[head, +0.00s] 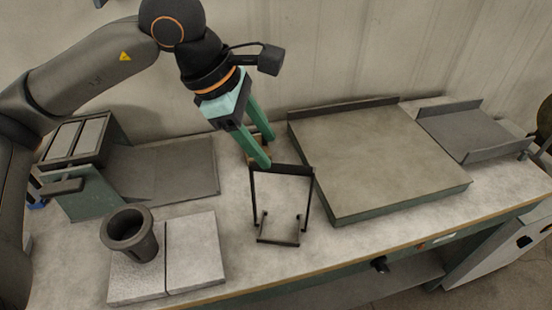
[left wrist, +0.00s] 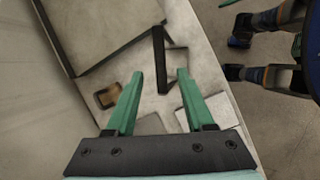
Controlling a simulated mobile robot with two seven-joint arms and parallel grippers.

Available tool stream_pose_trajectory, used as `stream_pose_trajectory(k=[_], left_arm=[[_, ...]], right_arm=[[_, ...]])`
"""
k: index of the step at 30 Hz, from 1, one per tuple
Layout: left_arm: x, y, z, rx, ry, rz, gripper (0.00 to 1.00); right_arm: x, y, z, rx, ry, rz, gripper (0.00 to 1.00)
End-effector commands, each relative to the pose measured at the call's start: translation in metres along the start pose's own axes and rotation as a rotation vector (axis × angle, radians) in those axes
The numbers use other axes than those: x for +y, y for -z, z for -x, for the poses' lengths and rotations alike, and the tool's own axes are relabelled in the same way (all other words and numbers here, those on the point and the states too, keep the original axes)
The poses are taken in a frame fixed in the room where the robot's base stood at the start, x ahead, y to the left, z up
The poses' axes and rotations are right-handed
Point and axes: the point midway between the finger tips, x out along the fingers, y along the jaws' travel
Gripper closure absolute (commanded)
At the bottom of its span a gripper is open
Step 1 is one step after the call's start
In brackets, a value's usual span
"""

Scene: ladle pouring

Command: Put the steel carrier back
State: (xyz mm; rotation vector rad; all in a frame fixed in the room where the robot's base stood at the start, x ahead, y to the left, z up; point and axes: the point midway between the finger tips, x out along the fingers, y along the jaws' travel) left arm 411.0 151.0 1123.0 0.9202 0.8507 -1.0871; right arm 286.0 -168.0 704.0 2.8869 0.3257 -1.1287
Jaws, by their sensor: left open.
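The steel carrier (head: 308,205), a thin dark upright frame with a broad top bar and a small open foot, stands on the bench in the middle of the head view. My left gripper (head: 267,152) has green fingers, open and pointing down, close to the carrier's top bar at its left end. In the left wrist view the carrier's dark bar (left wrist: 160,55) shows beyond and between the fingertips of the gripper (left wrist: 160,73). I see no contact, and nothing is held. My right gripper is not in view.
A dark crucible (head: 130,245) stands on pale slabs (head: 195,260) at the front left. A slotted box (head: 85,190) is behind it. A large raised plate (head: 380,155) lies right of the carrier. A small brown block (left wrist: 107,95) lies near the gripper.

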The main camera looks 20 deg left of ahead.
Motion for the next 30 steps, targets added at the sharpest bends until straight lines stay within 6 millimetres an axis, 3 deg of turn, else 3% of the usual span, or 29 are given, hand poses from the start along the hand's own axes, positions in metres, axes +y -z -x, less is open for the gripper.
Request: stream_pose_trajectory(k=[3, 9, 30], left_arm=[[0.001, 0.000, 0.021, -0.001, -0.003, -0.001, 0.47], [0.000, 0.000, 0.038, 0.000, 0.000, -0.001, 0.47], [0.000, 0.000, 0.040, 0.000, 0.001, -0.001, 0.47]], right_arm=[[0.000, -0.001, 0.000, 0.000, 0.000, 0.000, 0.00], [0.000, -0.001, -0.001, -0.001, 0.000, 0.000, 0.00], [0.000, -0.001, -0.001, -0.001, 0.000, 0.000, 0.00]])
